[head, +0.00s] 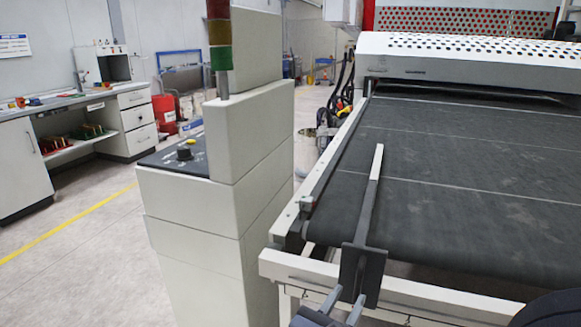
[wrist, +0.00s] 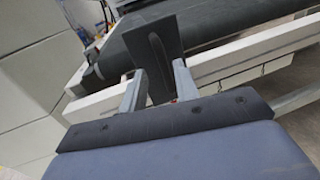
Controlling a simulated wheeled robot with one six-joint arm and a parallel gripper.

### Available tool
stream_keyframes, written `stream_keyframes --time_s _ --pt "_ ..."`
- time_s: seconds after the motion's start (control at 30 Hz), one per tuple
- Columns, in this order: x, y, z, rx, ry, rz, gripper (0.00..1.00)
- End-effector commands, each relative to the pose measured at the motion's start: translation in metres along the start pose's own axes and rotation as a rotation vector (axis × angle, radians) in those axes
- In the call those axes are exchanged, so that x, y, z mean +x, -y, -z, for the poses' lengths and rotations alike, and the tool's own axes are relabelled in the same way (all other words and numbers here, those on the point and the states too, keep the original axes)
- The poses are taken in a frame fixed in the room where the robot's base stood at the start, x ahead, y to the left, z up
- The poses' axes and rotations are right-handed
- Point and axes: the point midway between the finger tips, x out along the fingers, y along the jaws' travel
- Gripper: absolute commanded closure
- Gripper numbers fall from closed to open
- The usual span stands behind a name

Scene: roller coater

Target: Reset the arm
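My gripper (head: 351,292) is low in the head view, in front of the near end of the conveyor. Its two light grey fingers stand apart, and the gap between them also shows in the wrist view (wrist: 159,72). A dark flat plate (head: 372,277) stands just at the fingertips and also shows in the wrist view (wrist: 166,28). A long thin bar with a pale upper face (head: 376,165) reaches from the plate over the belt.
The roller coater's dark belt (head: 460,170) fills the right side, with a white frame rail (head: 400,292) along its near end. A pale control cabinet (head: 205,235) with a signal light (head: 220,35) stands left of it. Open floor (head: 95,265) lies further left, before a workbench (head: 135,122).

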Motion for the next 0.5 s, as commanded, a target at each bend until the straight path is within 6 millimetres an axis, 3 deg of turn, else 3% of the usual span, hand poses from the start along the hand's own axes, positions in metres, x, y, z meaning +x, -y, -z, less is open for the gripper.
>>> stream_keyframes --time_s 0.5 --pt "0.053 0.001 0.0 -0.001 0.0 0.003 0.7"
